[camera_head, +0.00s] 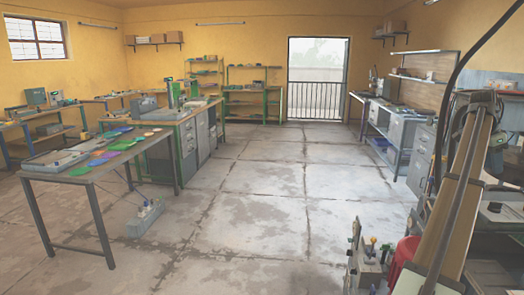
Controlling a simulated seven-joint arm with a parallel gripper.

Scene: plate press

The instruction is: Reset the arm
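I cannot make out my gripper or its fingertips in the head view. The view looks across a workshop room. At the lower right, close to the camera, a tall slanted beam with tan faces and a dark cable blocks part of the view. I cannot tell whether it belongs to my arm. No object is seen held.
A grey-legged table (60,177) with flat coloured pieces stands at left, a grey box (146,217) on the floor beside it. A drawer workbench (189,140) stands behind. A metal fixture with coloured knobs (371,254) is at lower right. The middle floor (260,190) is clear.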

